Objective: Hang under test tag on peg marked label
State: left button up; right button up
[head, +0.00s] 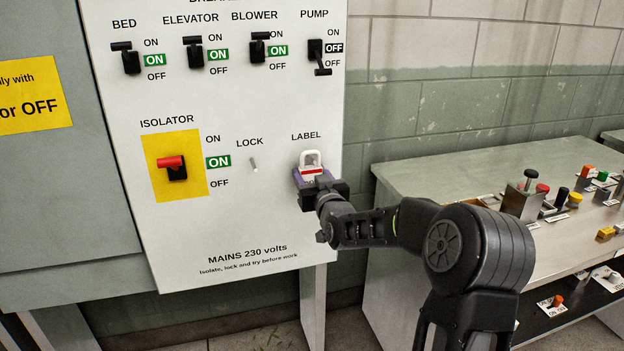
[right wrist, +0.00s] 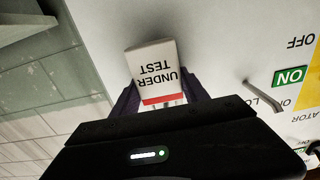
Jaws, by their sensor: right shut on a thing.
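The under test tag (head: 311,159) is a small white tag with a red band, right below the word LABEL on the breaker panel. In the right wrist view the tag (right wrist: 154,70) reads UNDER TEST upside down. My right gripper (head: 310,174) is shut on the tag's lower, red-banded end; the gripper (right wrist: 160,100) also shows in the right wrist view. The peg marked label is hidden behind the tag and gripper, so I cannot tell whether the tag is around it or in front of it. My left gripper is not in view.
The LOCK peg (head: 253,165) sticks out bare, left of the tag. The isolator (head: 172,166) has a red handle and reads ON. The pump switch (head: 317,56) reads OFF; the other breakers read ON. A bench (head: 440,170) with controls stands at the right.

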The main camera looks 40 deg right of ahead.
jog(key=shift+f, duration=0.1)
dwell(0.7)
jog(key=o, duration=1.7)
jog(key=b+v, duration=0.1)
jog(key=v, duration=0.6)
jog(key=shift+s+a, duration=0.15)
jog(key=shift+s, duration=0.2)
